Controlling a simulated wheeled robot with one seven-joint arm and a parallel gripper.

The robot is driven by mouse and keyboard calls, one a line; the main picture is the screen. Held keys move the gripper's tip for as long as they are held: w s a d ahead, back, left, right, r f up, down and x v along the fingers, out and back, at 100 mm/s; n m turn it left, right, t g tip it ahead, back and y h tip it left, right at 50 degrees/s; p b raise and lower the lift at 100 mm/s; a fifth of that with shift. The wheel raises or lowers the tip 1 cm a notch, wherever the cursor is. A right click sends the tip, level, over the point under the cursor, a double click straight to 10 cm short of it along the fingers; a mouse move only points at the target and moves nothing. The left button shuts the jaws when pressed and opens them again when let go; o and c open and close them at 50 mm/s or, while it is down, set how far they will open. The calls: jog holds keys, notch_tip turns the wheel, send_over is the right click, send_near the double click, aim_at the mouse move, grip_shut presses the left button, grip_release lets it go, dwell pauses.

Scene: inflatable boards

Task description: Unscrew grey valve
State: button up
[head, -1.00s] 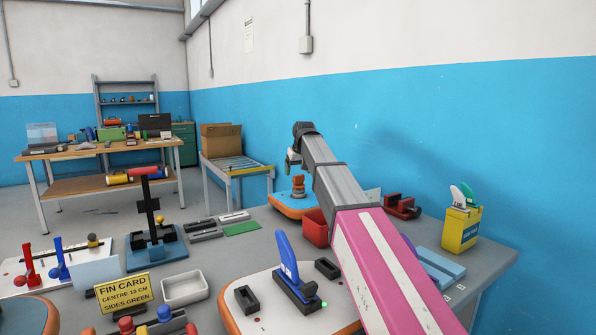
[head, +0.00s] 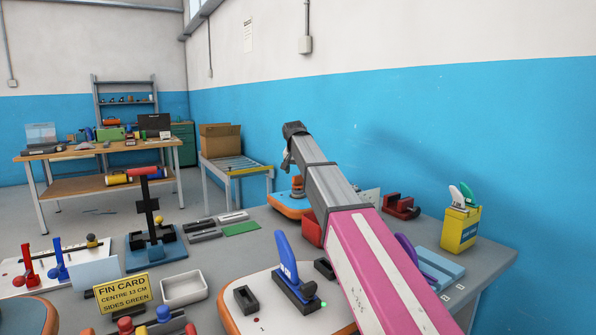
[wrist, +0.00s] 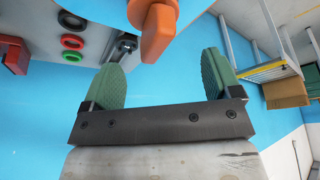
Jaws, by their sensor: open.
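An orange fitting (head: 297,183) stands on a blue board with an orange rim (head: 290,204) at the far end of the bench, partly behind my arm. In the wrist view a matching orange knob (wrist: 155,25) hangs into the top of the picture, ahead of my fingertips and apart from them. My gripper (wrist: 165,78) is open, with its two green ribbed fingers wide apart and nothing between them. In the head view my gripper's end (head: 287,158) is small, above the board. I cannot clearly make out a grey valve; a small dark grey part (wrist: 122,48) shows left of the knob.
Black, red and green rings (wrist: 72,41) lie left in the wrist view. A red bin (head: 311,229) and a red holder (head: 402,207) flank my arm. A yellow fin box (head: 461,229) stands at right.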

aim_at(299, 184)
jog(key=shift+m, duration=0.4)
jog(key=m, duration=0.1)
jog(key=m+h, duration=0.1)
jog(key=m, duration=0.1)
jog(key=shift+d+m+g+h, duration=0.15)
jog(key=shift+m+g+h, duration=0.15)
jog(key=shift+m+h, duration=0.3)
jog(key=shift+m, duration=0.6)
jog(key=shift+s+f, duration=0.1)
jog(key=shift+f, duration=0.1)
jog(key=shift+f, duration=2.2)
